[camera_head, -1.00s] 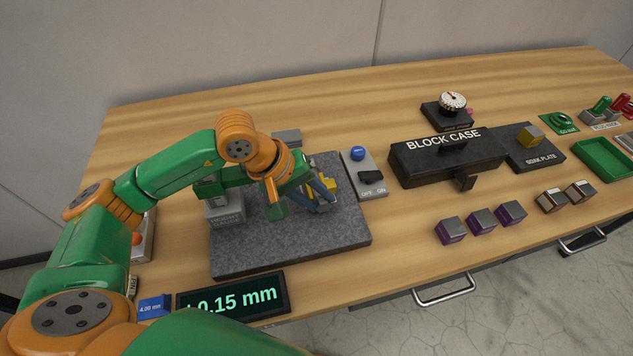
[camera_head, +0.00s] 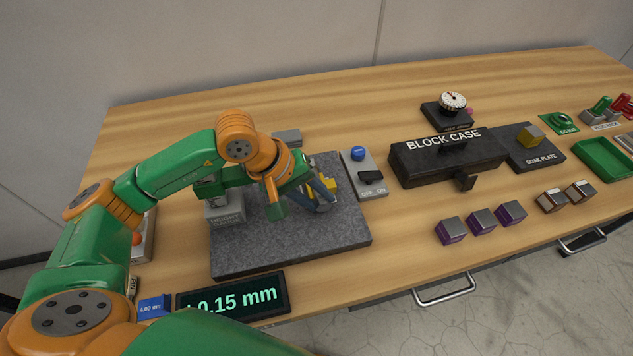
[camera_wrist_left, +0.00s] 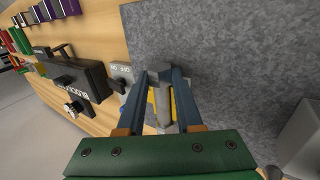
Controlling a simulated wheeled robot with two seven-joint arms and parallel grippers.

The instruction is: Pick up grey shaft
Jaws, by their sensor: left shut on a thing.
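My left gripper (camera_head: 324,200) is low over the right part of the granite plate (camera_head: 290,245). In the left wrist view its two blue-grey fingers (camera_wrist_left: 165,76) are shut on a grey shaft (camera_wrist_left: 161,106), which lies between them. The shaft is mostly hidden by my gripper in the head view. A yellow part (camera_head: 329,184) shows just behind the fingers, and yellow also shows beside the shaft in the left wrist view. I cannot tell whether the shaft touches the plate. My right gripper is not in view.
A height gauge (camera_head: 224,209) stands on the plate's left side. An on-off switch box (camera_head: 363,174) stands right of the plate. A display (camera_head: 233,297) reading 0.15 mm is in front. The block case (camera_head: 447,158) and several purple blocks (camera_head: 481,222) are to the right.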

